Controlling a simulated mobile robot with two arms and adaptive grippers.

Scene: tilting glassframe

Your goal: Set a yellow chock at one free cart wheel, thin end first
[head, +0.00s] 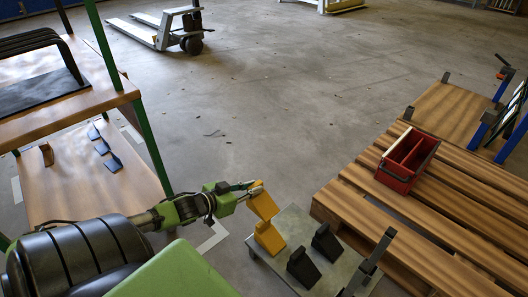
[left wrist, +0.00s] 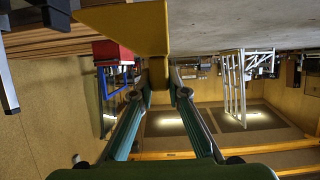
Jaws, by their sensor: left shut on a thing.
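My left gripper (head: 252,187) is shut on a yellow chock (head: 263,204), held just above the metal stand. In the left wrist view, my fingertips (left wrist: 158,93) close on a narrow part of this yellow chock (left wrist: 130,28). A second yellow chock (head: 268,238) sits on the stand (head: 290,222), just below the held one; I cannot tell whether they touch. A green-posted cart (head: 145,125) with wooden decks stands at the left. Its wheels are not visible. My right gripper is not in view.
Two black chocks (head: 326,242) share the stand. A wooden pallet (head: 430,215) with a red divided box (head: 408,160) lies at the right. A pallet jack (head: 165,32) stands far back. The middle floor is mostly clear.

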